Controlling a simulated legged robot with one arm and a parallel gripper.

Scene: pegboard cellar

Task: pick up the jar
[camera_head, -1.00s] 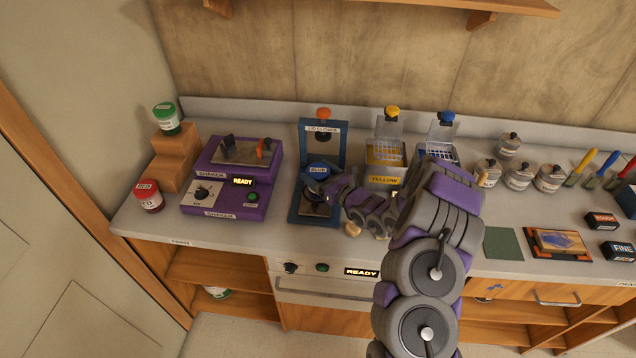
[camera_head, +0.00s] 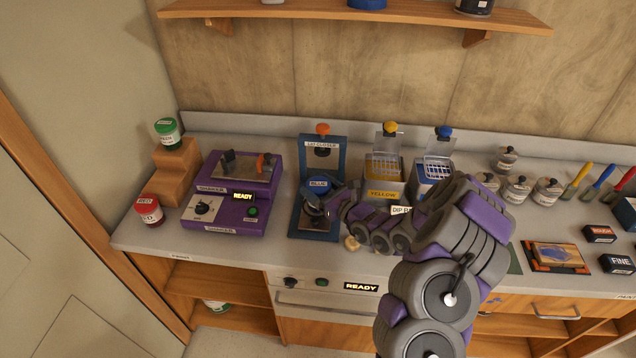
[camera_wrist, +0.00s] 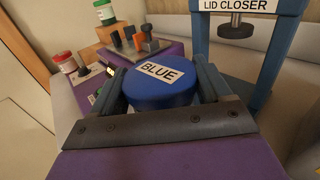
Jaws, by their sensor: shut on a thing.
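A jar with a blue lid labelled BLUE (camera_head: 317,183) is at the blue lid closer (camera_head: 323,144), in front of its upright frame. In the wrist view the blue lid (camera_wrist: 160,84) sits between the two fingers of my gripper (camera_wrist: 165,88), one on each side. My gripper (camera_head: 316,204) is shut on this jar. The jar's body is mostly hidden below the lid and behind the fingers. I cannot tell whether its bottom touches the closer's base.
A purple shaker (camera_head: 222,214) stands left of the lid closer. Yellow (camera_head: 384,170) and blue boxes stand right. A shelf (camera_head: 350,15) hangs above.

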